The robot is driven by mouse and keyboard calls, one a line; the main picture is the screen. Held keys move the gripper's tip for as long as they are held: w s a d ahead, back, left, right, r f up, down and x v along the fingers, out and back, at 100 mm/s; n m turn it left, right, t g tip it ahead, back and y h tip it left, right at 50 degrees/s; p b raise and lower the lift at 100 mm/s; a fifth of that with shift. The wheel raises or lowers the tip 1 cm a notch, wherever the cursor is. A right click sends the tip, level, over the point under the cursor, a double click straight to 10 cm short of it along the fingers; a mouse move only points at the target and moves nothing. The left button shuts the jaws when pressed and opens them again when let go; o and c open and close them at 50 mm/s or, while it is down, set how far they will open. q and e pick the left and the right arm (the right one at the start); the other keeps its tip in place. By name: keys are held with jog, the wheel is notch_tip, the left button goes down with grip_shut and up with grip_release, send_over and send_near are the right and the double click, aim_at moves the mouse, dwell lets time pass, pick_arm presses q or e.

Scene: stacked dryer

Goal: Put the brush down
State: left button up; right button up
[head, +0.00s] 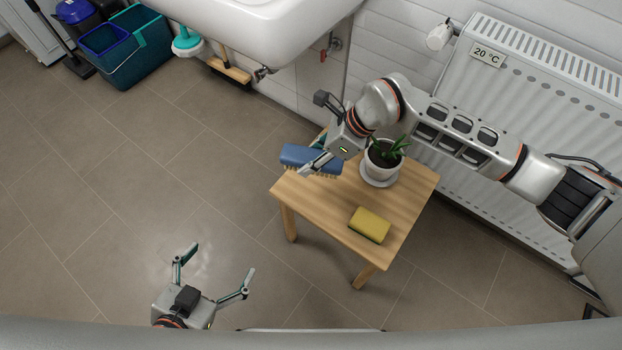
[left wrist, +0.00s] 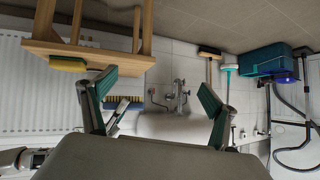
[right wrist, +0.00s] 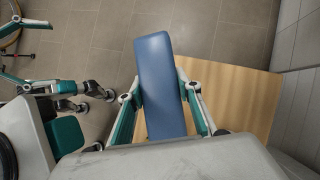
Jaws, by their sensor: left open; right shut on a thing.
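My right gripper (head: 318,153) is shut on a brush with a blue back (head: 300,157) and pale bristles facing down. In the head view the brush is at the far left corner of the small wooden table (head: 335,205), partly past its edge. In the right wrist view the blue back (right wrist: 160,75) lies between my fingers, with the tabletop (right wrist: 240,95) beside it to the right. I cannot tell whether the bristles touch the table. My left gripper (head: 221,261) is open and empty, away from the table over the floor.
A potted plant in a white pot (head: 383,165) stands on the table close to my right gripper. A yellow sponge (head: 370,225) lies near the front. The tabletop between them and the left edge is bare. A radiator (head: 520,120) and a sink (head: 255,25) are behind.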

notch_tip(320, 180, down, 6)
jog(key=shift+r+b, duration=0.2)
jog(key=shift+b, duration=0.4)
jog(key=shift+f, duration=0.55)
notch_tip(320, 180, down, 4)
jog(key=shift+s+f+b, duration=0.15)
jog(key=shift+f+b, duration=0.1)
jog(key=shift+b, duration=0.7)
jog(key=shift+f, duration=0.3)
jog(key=shift+w+r, duration=0.15)
jog(key=shift+w, duration=0.05)
pick_arm(q)
jog(key=shift+n+t+h, duration=0.4)
jog(key=shift+t+h, duration=0.1)
jog(key=shift+h, duration=0.1)
jog(key=d, duration=0.1)
jog(key=w+d+r, duration=0.1)
jog(key=d+r, duration=0.1)
jog(key=shift+w+d+r, duration=0.15)
jog(key=shift+w+d, duration=0.2)
jog(key=shift+d, duration=0.05)
pick_arm(e)
jog(key=o, duration=1.4)
pick_arm(q)
jog(key=shift+s+a+f, duration=0.1)
jog(key=shift+s+f, duration=0.15)
jog(key=shift+f, duration=0.1)
